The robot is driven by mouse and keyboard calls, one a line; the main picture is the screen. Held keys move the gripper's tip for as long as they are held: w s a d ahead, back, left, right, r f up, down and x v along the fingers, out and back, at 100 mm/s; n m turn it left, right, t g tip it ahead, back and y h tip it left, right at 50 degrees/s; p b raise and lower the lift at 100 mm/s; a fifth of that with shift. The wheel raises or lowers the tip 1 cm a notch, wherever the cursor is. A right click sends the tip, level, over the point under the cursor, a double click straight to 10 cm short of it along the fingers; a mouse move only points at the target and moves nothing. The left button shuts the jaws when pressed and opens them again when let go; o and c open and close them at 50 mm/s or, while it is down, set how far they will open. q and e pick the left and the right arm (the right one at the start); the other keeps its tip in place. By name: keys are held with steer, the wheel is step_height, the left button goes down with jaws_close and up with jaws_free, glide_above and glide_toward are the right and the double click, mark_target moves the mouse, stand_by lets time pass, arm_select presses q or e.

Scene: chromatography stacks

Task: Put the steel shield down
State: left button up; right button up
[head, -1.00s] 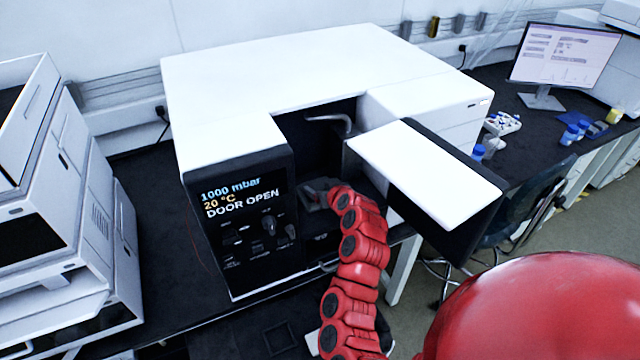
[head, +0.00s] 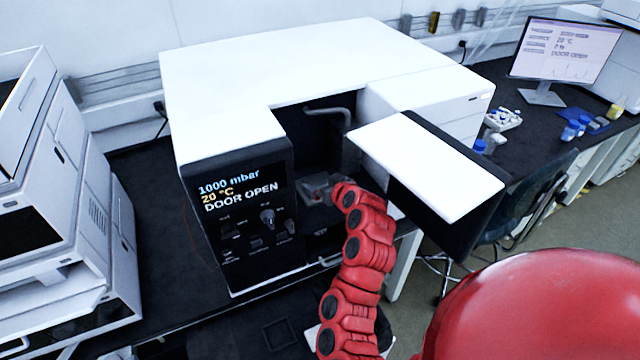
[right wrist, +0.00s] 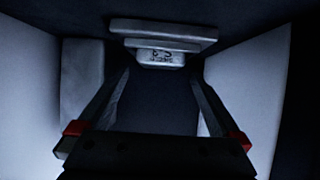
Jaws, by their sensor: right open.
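My right gripper (head: 318,190) reaches into the open front bay of the white instrument (head: 300,66). In the right wrist view its two fingers (right wrist: 160,76) are spread, with nothing visible clamped between them. Just beyond the fingertips is a grey stepped block (right wrist: 160,58) with a dark marking on its face, under a wider grey plate (right wrist: 165,32). This may be the steel shield, but the dark picture does not make that certain. In the head view, the shield cannot be told apart from my gripper. My left gripper is not in view.
The instrument's door (head: 432,165) stands open right of my arm. The front panel (head: 245,215), reading DOOR OPEN, is close on the left. In the right wrist view, pale walls (right wrist: 252,85) flank the gripper. A bent pipe (head: 330,112) sits at the bay's back.

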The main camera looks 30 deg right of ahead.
steer(key=b+v, duration=0.2)
steer(key=v, duration=0.5)
steer(key=shift+f+b, duration=0.2)
steer(key=shift+b, duration=0.1)
steer(key=p+v, duration=0.2)
steer(key=p, duration=0.1)
steer(key=shift+s+r, duration=0.15)
steer(key=shift+r, duration=0.05)
